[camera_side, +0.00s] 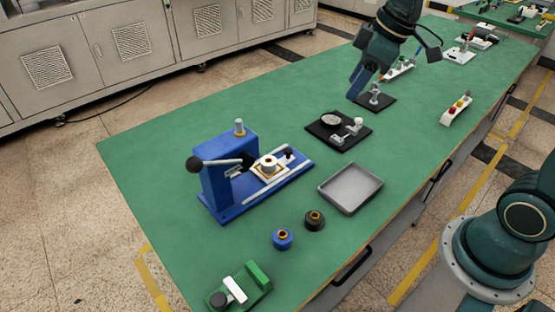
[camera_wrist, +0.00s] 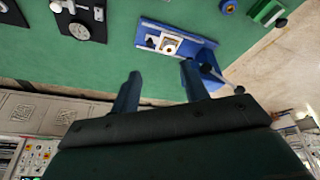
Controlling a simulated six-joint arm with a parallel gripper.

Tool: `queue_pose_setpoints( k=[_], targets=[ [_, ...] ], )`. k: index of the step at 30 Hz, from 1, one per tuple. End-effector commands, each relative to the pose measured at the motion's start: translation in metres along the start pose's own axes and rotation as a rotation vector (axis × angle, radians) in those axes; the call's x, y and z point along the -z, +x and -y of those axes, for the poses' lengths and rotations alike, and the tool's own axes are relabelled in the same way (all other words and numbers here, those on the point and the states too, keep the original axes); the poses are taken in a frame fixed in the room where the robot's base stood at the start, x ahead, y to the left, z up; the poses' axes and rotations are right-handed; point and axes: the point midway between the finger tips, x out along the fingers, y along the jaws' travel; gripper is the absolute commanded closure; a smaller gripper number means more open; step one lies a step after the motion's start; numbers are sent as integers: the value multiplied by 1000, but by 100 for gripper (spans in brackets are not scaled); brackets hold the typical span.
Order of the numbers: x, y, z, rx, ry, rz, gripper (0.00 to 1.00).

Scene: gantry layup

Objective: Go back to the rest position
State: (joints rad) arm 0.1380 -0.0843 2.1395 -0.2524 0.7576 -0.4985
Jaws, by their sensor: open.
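My gripper (camera_side: 358,84) is raised above the far part of the green table, near a black plate with a metal post (camera_side: 375,97). In the wrist view my gripper (camera_wrist: 160,78) shows two blue fingers spread apart with nothing between them. The fingers point toward the table and the blue press fixture, which lies beyond their tips. No object is held.
A blue press fixture (camera_side: 222,180) with a black-knobbed lever stands on the green table (camera_side: 150,140). A black plate with a dial (camera_side: 322,130), a grey tray (camera_side: 350,200), a blue ring part (camera_side: 282,238), a black ring part (camera_side: 314,220) and a green block fixture (camera_side: 258,275) sit nearby.

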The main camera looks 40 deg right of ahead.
Motion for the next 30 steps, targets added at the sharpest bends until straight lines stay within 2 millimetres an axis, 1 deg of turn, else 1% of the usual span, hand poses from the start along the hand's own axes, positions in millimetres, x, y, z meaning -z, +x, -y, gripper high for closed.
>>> queue_pose_setpoints(
  k=[1,6,15,19,24,27,30],
  targets=[
    [-6,-9,7,-15,23,-5,55],
    [-27,-32,25,-56,118,-17,55],
    [-70,-62,56,-121,296,-53,55],
    [-90,-70,68,-144,374,-74,55],
    [-113,-76,80,-165,462,-99,55],
    [-122,-77,84,-173,500,-109,55],
    [-128,-78,86,-176,520,-115,55]
  ],
)
